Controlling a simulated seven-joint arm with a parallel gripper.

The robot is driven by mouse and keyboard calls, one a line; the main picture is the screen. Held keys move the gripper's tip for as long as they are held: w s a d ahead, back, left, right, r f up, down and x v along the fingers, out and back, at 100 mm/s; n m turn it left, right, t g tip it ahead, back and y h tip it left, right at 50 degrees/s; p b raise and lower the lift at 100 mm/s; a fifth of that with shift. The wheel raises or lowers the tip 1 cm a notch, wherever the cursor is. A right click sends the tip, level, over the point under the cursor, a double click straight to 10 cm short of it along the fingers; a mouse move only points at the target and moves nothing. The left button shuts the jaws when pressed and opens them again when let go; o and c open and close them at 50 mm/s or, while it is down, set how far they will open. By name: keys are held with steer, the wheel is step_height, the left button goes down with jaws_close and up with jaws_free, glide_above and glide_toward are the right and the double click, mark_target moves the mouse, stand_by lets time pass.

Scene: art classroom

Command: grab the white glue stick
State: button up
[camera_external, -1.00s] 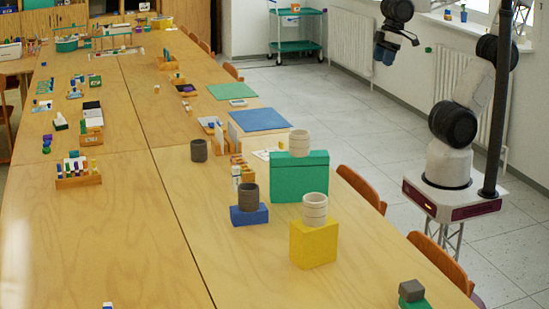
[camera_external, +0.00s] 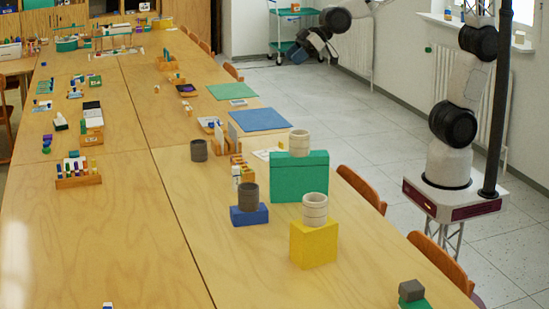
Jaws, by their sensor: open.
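A small white upright cylinder (camera_external: 236,172), which looks like the white glue stick, stands on the long wooden table just behind the blue block (camera_external: 249,215) and left of the green box (camera_external: 300,178). It is too small to make out its label or cap. My gripper (camera_external: 333,52) is open, up in the air beyond the table's right side, near the green trolley. It is far from the white cylinder and holds nothing that I can see.
Stone-coloured cups stand on the green box and the yellow block (camera_external: 313,245); a dark cup (camera_external: 248,196) stands on the blue block. Another dark cup (camera_external: 199,151) stands nearby. A wooden marker holder (camera_external: 78,178) is at left. The table's (camera_external: 130,240) front left is bare.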

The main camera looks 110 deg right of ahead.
steer(key=w+d+f+m+t+h, duration=0.1)
steer(key=w+d+t, duration=0.1)
steer(key=w, duration=0.5)
steer(key=w+d+f+t+h, duration=0.1)
steer(key=w+d+f, duration=0.1)
steer(key=w, duration=0.5)
glide_toward(236, 167)
steer(key=x, duration=0.4)
steer(key=shift+d+f, duration=0.2)
steer(key=shift+d, duration=0.05)
steer(key=shift+x, duration=1.25)
steer(key=shift+w, duration=0.15)
steer(key=shift+x, duration=2.5)
steer(key=shift+a+r, duration=0.15)
steer(key=c, duration=1)
